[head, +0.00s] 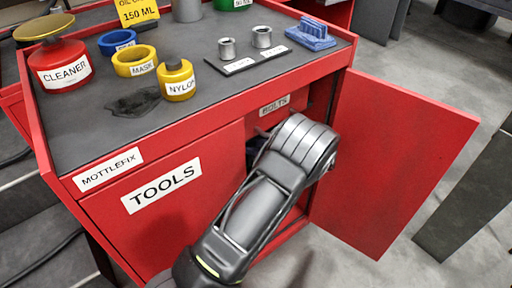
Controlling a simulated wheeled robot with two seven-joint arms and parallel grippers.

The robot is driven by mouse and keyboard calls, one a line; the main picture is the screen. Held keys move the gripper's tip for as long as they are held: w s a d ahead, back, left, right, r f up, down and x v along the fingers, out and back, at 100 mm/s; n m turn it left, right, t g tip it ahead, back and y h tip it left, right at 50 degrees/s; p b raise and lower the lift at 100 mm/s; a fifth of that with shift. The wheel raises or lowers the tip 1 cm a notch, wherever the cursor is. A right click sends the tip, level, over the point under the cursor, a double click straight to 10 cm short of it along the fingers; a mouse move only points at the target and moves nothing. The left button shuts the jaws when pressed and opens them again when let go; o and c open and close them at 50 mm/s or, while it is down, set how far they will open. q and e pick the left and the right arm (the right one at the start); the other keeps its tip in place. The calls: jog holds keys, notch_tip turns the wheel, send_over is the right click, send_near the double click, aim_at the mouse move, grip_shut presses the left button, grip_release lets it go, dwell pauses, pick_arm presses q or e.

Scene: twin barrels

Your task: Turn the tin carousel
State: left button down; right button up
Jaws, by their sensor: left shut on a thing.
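The tin carousel cannot be made out for certain. A dark blue shape (254,150) shows inside the open cupboard under the BOLTS label, mostly behind my arm. My left gripper (268,135) reaches into this opening. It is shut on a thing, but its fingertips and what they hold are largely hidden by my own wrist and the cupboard. My right gripper is not in view.
The red cabinet's door (395,160) stands wide open to the right of my arm. A closed TOOLS panel (205,210) is left of the opening.

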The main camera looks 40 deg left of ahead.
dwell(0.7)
pick_arm(q)
jog(key=shift+s+m+t+h+p, duration=0.2)
jog(key=shift+m+t+h+p, duration=0.05)
jog(key=shift+m+t+p, duration=0.75)
jog(key=shift+s+m+t+h+p, duration=0.25)
jog(key=shift+m+t+p, duration=0.55)
jog(key=shift+t, duration=0.4)
jog(key=shift+s+f+m+t+h, duration=0.1)
jog(key=shift+m+t+h, duration=0.2)
jog(key=shift+m+t, duration=0.5)
jog(key=shift+s+a+m+t+h+b, duration=0.15)
jog(key=shift+m+t+h+b, duration=0.4)
jog(key=shift+m+t, duration=0.4)
jog(key=shift+m+t+h, duration=0.25)
jog(key=shift+m, duration=0.1)
jog(key=c, duration=1.1)
grip_release()
jog(key=shift+a, duration=0.1)
